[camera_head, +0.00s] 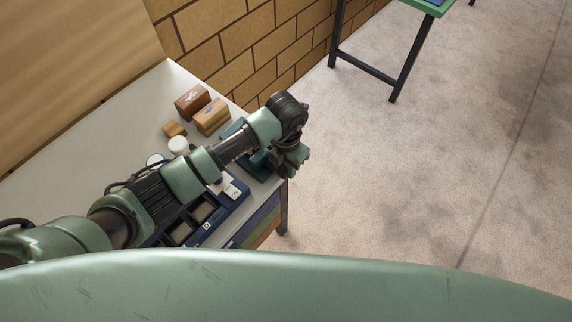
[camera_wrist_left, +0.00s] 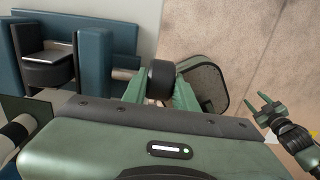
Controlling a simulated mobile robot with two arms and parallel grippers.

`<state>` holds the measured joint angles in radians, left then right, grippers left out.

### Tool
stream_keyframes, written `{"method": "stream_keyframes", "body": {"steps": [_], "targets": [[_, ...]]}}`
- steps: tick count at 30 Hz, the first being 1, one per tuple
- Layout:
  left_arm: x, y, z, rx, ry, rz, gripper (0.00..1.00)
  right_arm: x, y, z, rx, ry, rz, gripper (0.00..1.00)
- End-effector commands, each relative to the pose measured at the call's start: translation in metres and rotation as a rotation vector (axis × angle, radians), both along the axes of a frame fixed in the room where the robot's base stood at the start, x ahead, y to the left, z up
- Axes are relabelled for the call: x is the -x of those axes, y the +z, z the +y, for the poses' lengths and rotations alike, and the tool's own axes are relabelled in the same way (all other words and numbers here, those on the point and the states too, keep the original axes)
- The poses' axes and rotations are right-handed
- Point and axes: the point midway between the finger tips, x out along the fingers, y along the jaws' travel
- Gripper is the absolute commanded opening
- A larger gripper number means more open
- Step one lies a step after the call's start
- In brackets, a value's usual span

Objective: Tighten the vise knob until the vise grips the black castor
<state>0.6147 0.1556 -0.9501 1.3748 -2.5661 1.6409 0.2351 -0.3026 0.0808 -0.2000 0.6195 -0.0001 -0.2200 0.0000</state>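The blue vise (camera_wrist_left: 107,48) stands at the left of the left wrist view. In the head view it (camera_head: 262,165) is mostly hidden behind my left arm at the bench's right edge. The black castor (camera_wrist_left: 48,72) sits between the vise jaws; I cannot tell whether both jaws touch it. The black vise knob (camera_wrist_left: 161,80) is on the vise's outer side, on a short shaft. My left gripper (camera_wrist_left: 160,92) has its green fingers on both sides of the knob, apparently touching it; it also shows in the head view (camera_head: 296,165). My right gripper (camera_wrist_left: 257,103) is open and empty, away at the right.
The white bench (camera_head: 110,130) carries a brown box (camera_head: 192,101), a tan box (camera_head: 212,116), a small wooden block (camera_head: 174,129), a white round item (camera_head: 178,145) and a blue compartment tray (camera_head: 222,208). A brick wall stands behind. A green-topped table (camera_head: 428,5) is farther off; floor between is clear.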

Motion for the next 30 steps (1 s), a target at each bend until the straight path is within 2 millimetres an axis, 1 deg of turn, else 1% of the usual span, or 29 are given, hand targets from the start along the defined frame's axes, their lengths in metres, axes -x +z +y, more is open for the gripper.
{"method": "stream_keyframes", "body": {"steps": [5,11,14,17,24,30], "targets": [[0.000,0.000,0.000,-0.004,0.000,0.004,0.00,0.000,-0.001,0.000,0.000,0.000,0.000,0.50],[-0.003,-0.002,-0.001,-0.035,-0.001,0.044,0.00,-0.001,-0.012,0.000,0.000,0.000,-0.001,0.50],[-0.004,-0.003,-0.001,-0.068,0.000,0.085,0.00,-0.002,-0.023,0.000,0.001,0.000,-0.002,0.50],[-0.006,-0.005,-0.002,-0.111,0.001,0.142,0.00,-0.002,-0.038,0.000,0.001,0.000,-0.002,0.50],[-0.009,-0.009,-0.005,-0.224,0.001,0.298,0.00,-0.003,-0.086,0.000,0.000,0.000,-0.003,0.50],[-0.010,-0.005,-0.005,-0.292,0.004,0.391,0.00,-0.003,-0.105,0.000,0.000,0.000,-0.004,0.50]]}}
